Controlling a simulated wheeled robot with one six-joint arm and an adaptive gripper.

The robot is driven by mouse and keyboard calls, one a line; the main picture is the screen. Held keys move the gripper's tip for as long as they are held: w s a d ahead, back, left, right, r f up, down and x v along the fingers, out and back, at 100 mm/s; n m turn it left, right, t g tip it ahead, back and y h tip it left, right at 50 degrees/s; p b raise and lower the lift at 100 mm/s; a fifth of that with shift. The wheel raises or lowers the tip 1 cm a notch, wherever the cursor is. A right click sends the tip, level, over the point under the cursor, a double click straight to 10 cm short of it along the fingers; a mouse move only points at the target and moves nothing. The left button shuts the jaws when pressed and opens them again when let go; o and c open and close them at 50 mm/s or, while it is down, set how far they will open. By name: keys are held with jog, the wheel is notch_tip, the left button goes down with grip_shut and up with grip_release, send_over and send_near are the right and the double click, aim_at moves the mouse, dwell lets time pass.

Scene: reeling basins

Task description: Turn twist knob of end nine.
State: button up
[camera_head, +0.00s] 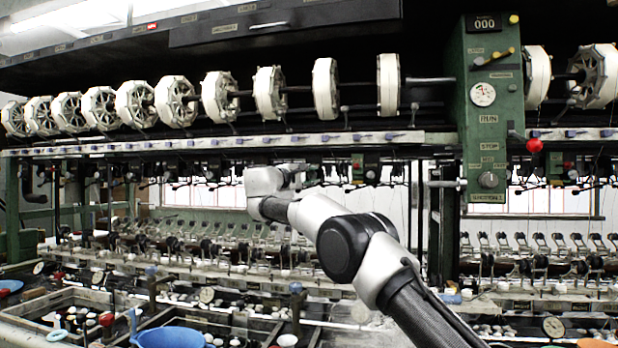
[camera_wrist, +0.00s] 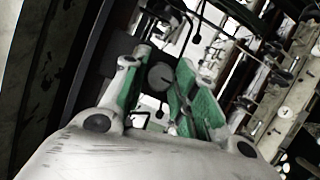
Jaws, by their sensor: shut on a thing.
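My gripper (camera_wrist: 166,84) shows in the wrist view, with its green-padded fingers on either side of a small round grey piece, the twist knob (camera_wrist: 160,76). The fingers are shut on it; the exact contact is dark and hard to make out. In the head view my arm reaches from the lower right to the middle of the machine, under the long numbered rail (camera_head: 225,142). There the fingers and the held knob are hidden behind my wrist. I cannot read which end number the knob belongs to.
A row of white reels (camera_head: 270,93) runs above the rail. A green control column (camera_head: 489,115) stands right of my arm, with a red ball lever (camera_head: 534,145). Below lie basins with a blue bowl (camera_head: 170,337). Thin rods and hooks crowd the space around my gripper.

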jog(key=o, duration=1)
jog(key=shift+o, duration=0.2)
jog(key=v, duration=1.2)
